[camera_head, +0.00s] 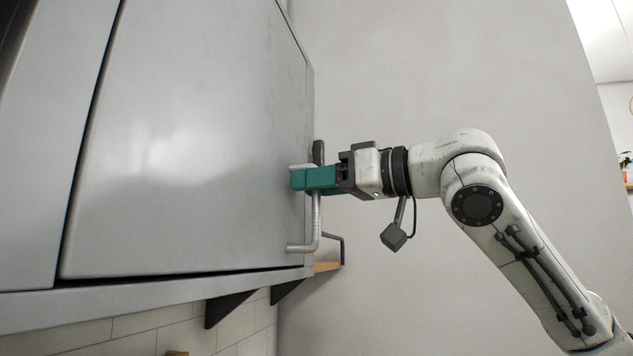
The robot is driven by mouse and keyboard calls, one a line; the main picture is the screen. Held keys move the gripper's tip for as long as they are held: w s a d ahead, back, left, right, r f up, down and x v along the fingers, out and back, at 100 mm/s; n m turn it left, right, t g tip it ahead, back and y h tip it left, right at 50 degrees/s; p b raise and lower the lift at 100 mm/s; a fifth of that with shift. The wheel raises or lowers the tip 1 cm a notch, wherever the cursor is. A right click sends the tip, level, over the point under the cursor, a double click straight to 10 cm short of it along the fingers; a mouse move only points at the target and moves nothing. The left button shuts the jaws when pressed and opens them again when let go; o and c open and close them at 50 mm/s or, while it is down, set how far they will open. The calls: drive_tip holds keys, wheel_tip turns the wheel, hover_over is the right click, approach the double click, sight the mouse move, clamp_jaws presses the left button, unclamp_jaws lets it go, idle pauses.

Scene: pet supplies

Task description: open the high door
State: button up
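The high door (190,130) is a grey metal cabinet door that fills the left of the view. It looks closed or nearly so; a thin dark gap runs along its lower edge. Its metal bar handle (317,225) is upright at the door's right edge. My gripper (305,180) comes from the right, with its teal fingers at the upper part of the handle. The near finger covers part of the bar, and the far finger is mostly hidden. I cannot tell whether the fingers are clamped on the bar.
Another grey cabinet panel (45,120) is at the far left. Dark brackets (230,307) and a small wooden shelf (327,267) are below the cabinet. A plain wall (430,70) stands behind my arm. A plant (626,158) shows at the far right.

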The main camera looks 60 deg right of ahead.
clamp_jaws()
idle(0.5)
